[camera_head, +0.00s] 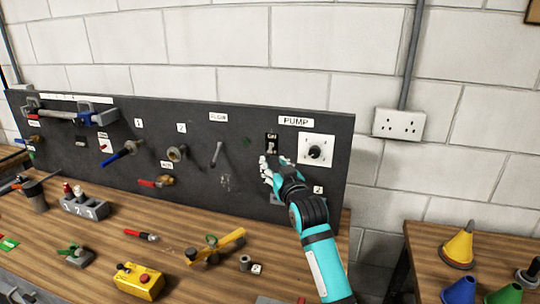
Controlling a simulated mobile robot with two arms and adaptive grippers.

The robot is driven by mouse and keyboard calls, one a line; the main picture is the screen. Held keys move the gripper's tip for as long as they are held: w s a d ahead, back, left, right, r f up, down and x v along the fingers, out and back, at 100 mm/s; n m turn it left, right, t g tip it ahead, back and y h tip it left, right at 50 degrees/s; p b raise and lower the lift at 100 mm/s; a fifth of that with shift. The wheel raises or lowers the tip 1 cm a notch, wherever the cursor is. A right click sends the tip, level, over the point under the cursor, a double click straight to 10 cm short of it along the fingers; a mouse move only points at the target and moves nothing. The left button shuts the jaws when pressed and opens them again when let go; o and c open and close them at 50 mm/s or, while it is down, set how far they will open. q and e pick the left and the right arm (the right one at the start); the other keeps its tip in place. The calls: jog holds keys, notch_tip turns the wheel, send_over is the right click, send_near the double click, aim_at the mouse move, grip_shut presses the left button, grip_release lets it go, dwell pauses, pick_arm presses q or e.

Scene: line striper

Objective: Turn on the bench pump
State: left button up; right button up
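The dark panel (110,170) at the back of the bench carries a "PUMP" label (296,121) near its right end. Below the label is a small black switch plate (271,137) with a lettered top and a light lever. To its right is a white plate (327,143) with a black round knob (315,152). My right gripper (268,168) is just below the switch plate, in front of the panel. Whether its fingers touch the switch cannot be told, nor can their gap be made out. My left gripper is not in view.
The wooden bench top (200,225) holds a yellow box (138,281), a yellow tool (220,245), a red-tipped tool (140,235) and a grey numbered block (84,207). Handles and valves stick out of the panel. Coloured cones stand on another table (420,240) at right.

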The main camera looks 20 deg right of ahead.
aim_at(269, 157)
jog(key=w, duration=0.3)
jog(key=shift+w+p, duration=0.25)
jog(key=shift+p, duration=0.05)
jog(key=shift+w, duration=0.25)
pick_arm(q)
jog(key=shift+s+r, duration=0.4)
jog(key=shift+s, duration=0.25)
pick_arm(e)
grip_shut()
